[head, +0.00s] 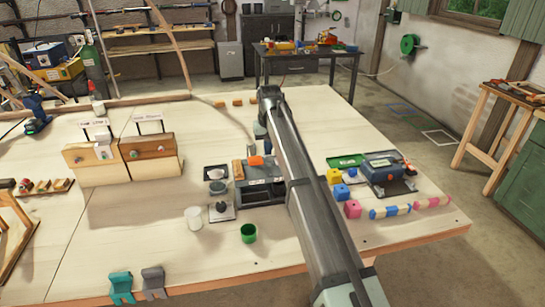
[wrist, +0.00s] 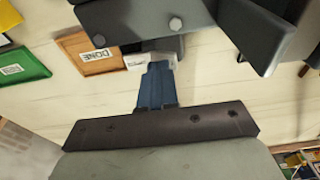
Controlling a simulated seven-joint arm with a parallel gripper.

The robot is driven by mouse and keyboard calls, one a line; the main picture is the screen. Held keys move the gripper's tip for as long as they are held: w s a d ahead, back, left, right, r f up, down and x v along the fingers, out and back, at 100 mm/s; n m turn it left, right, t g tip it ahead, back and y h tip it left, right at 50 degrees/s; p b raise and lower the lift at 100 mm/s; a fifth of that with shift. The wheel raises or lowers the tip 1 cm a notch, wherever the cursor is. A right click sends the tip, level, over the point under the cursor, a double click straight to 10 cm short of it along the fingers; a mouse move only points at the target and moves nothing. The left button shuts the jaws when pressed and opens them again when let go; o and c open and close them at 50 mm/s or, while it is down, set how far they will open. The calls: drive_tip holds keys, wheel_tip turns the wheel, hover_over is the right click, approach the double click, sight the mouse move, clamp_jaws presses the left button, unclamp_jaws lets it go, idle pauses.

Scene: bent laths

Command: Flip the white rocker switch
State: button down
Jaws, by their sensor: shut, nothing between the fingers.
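A small pale fitting (head: 103,153), which looks like the white rocker switch, is on the front of the left wooden box at the left of the bench in the head view. It is too small to tell which way it is tipped. My gripper (wrist: 157,68) shows in the wrist view as blue fingers held together, with nothing between them. In the head view it is mostly hidden by my arm, with a bit of blue (head: 259,130) showing well to the right of the boxes. The switch cannot be made out in the wrist view.
The right wooden box (head: 150,155) carries a dark knob and a light knob. A grey tray unit (head: 262,192), white cup (head: 194,217) and green cup (head: 248,233) stand mid-bench. Coloured blocks lie right of my arm. The wrist view shows a DONE tray (wrist: 95,66).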

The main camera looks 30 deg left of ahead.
drive_tip(key=shift+f, duration=0.45)
idle(0.3)
drive_tip(key=shift+r, duration=3.55)
